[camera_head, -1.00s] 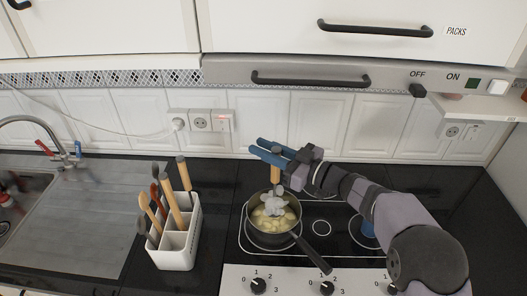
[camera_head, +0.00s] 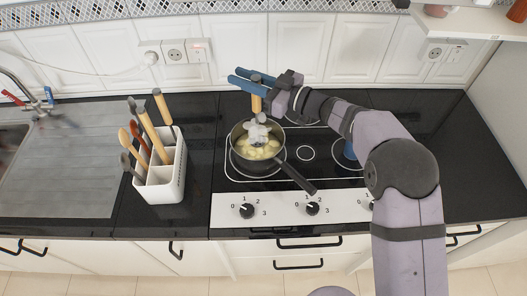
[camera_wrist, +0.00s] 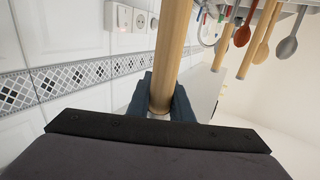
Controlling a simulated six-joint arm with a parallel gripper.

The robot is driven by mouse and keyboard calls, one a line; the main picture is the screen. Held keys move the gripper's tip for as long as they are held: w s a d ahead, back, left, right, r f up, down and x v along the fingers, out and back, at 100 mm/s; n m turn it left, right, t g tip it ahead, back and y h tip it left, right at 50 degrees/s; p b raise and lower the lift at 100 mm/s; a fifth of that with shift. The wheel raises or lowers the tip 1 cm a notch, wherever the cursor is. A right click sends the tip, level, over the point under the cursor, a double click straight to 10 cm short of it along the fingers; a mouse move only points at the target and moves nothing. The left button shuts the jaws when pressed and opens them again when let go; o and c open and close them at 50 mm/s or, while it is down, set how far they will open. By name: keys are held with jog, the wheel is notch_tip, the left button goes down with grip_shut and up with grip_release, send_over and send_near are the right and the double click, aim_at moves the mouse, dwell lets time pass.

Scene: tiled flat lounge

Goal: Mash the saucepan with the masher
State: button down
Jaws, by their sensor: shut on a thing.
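The saucepan (camera_head: 238,158) is dark, with a long black handle pointing to the lower right. It stands on the left part of the hob and holds several pale yellow chunks (camera_head: 262,152). My gripper (camera_head: 245,80) is above the saucepan, its blue fingers shut on the wooden handle of the masher (camera_head: 256,102). The masher is about upright, its grey head down in the saucepan among the chunks. I cannot tell how deep the head reaches. In the wrist view, the wooden handle (camera_wrist: 172,45) stands between the blue fingers (camera_wrist: 163,100).
A white utensil holder (camera_head: 165,187) with several wooden-handled tools stands left of the hob (camera_head: 325,180). The sink (camera_head: 15,135) is at far left. Hob knobs (camera_head: 312,209) line the front. Tiled wall is behind.

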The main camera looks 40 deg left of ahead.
notch_tip(320, 180, down, 2)
jog(key=shift+f+b, duration=0.1)
jog(key=shift+b, duration=0.35)
notch_tip(320, 180, up, 4)
jog(key=p, duration=0.2)
jog(key=shift+f+p, duration=0.2)
jog(key=shift+p, duration=0.15)
jog(key=shift+s, duration=0.1)
jog(key=shift+s+d, duration=0.3)
jog(key=shift+s, duration=0.4)
jog(key=shift+s+d, duration=0.35)
jog(key=shift+s, duration=0.3)
jog(key=shift+s+d, duration=0.3)
jog(key=shift+s, duration=0.4)
jog(key=shift+f, duration=0.15)
